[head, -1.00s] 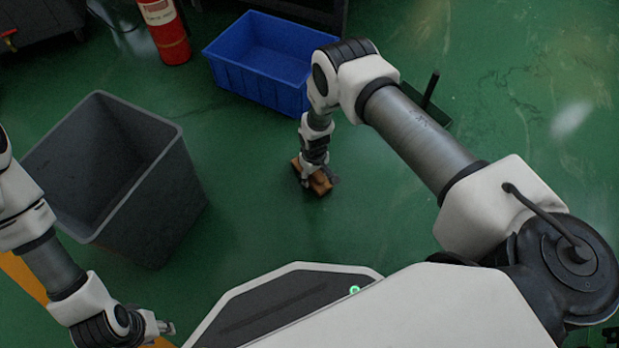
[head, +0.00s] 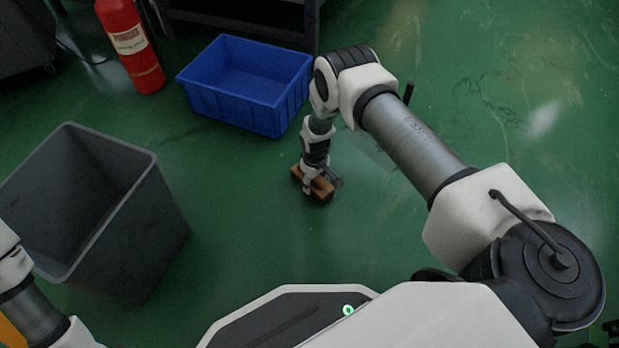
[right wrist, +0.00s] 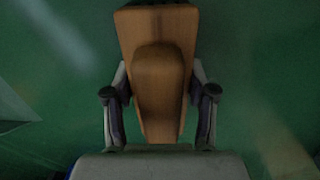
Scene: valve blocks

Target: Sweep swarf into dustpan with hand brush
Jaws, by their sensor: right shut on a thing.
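The hand brush is a brown wooden block (head: 325,191) low at the green floor in the head view. My right gripper (head: 314,178) points down and is shut on it. In the right wrist view the brush (right wrist: 160,75) shows its tan back and rounded grip, with one finger of my right gripper (right wrist: 160,98) on each side. A dark upright handle (head: 408,93), apparently the dustpan's, stands behind my right arm, which hides the pan. I cannot make out swarf. My left gripper is out of view.
A large grey bin (head: 152,235) stands at the left. A blue crate (head: 235,108) sits behind the brush, with a red fire extinguisher (head: 132,45) at the back left. Dark shelving (head: 240,22) is behind the crate. Floor around the brush is clear.

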